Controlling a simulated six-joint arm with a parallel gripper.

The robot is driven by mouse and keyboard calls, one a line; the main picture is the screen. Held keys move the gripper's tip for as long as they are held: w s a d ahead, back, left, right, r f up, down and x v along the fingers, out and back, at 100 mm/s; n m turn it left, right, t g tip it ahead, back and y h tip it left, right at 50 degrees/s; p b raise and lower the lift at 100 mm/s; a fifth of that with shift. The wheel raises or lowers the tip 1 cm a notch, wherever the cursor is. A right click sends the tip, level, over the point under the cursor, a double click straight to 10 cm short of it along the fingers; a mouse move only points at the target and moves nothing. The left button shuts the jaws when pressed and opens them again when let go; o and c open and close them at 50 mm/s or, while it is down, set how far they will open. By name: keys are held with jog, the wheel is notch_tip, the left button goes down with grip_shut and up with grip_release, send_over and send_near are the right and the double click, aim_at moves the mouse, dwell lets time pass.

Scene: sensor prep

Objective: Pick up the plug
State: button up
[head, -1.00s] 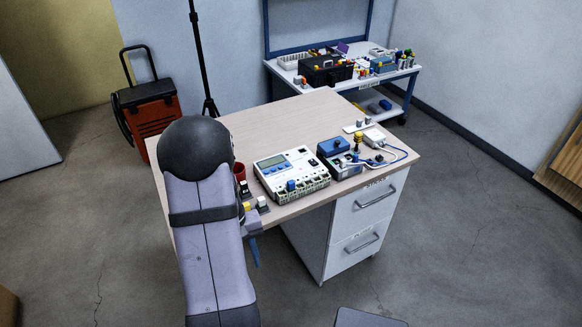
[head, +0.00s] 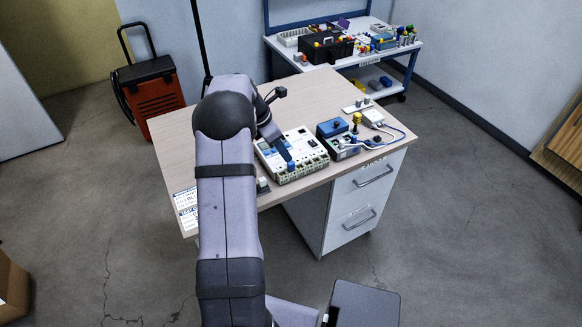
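My gripper (head: 284,154) is over the white, meter-like device (head: 316,162) on the desk. A blue finger points down at the device's front part. The gap between the fingers is too small to make out. A small blue piece at the finger's tip blends with it, so I cannot tell whether they touch. No single item is clearly the plug. A small dark-and-white block (head: 262,185) shows beside my arm at the desk's front edge. My arm hides the desk to the left of the device.
A blue box (head: 332,127), a yellow-topped post (head: 357,118) and a white cabled box (head: 373,118) stand right of the device. Printed labels (head: 186,208) lie at the desk's front left. The desk's back (head: 320,90) is clear. A cluttered bench (head: 288,58) stands behind.

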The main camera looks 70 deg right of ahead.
aim_at(291, 163)
jog(key=shift+p+x, duration=1.6)
jog(key=shift+x, duration=2.05)
jog(key=shift+w+d, duration=0.1)
jog(key=shift+w, duration=0.05)
grip_shut()
